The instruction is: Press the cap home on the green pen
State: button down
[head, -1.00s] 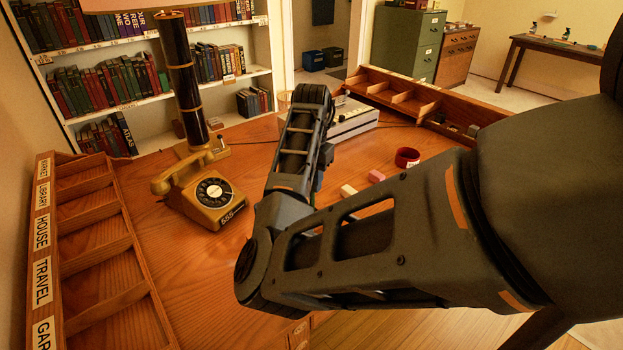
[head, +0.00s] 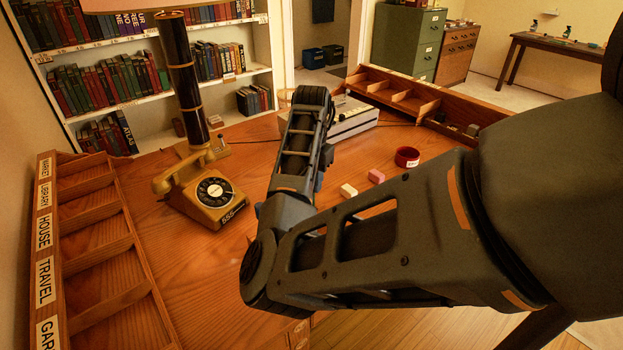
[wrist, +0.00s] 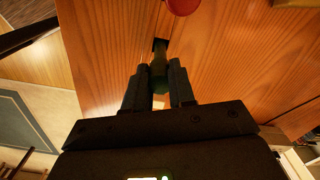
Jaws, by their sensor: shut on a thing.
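In the wrist view my gripper (wrist: 158,88) is shut on a slim dark green piece, which looks like the green pen (wrist: 158,72). The piece points away from the fingers over the wooden desk top. A small dark shape (wrist: 160,45) lies at its far end; I cannot tell whether it is the cap or a shadow. The cap's seating cannot be made out. In the head view my own arm hides the fingers and the pen.
A red ring-shaped object (head: 407,157), a pink block (head: 376,176) and a cream block (head: 349,190) lie on the desk (head: 190,270). A yellow telephone (head: 212,195) stands left of my arm. Labelled wooden compartments (head: 95,250) line the left edge.

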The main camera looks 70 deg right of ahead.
dwell(0.4)
jog(key=shift+c, duration=1.9)
grip_release()
jog(key=shift+r+p, duration=0.8)
jog(key=shift+r, duration=2.7)
jog(key=shift+c, duration=0.3)
grip_shut()
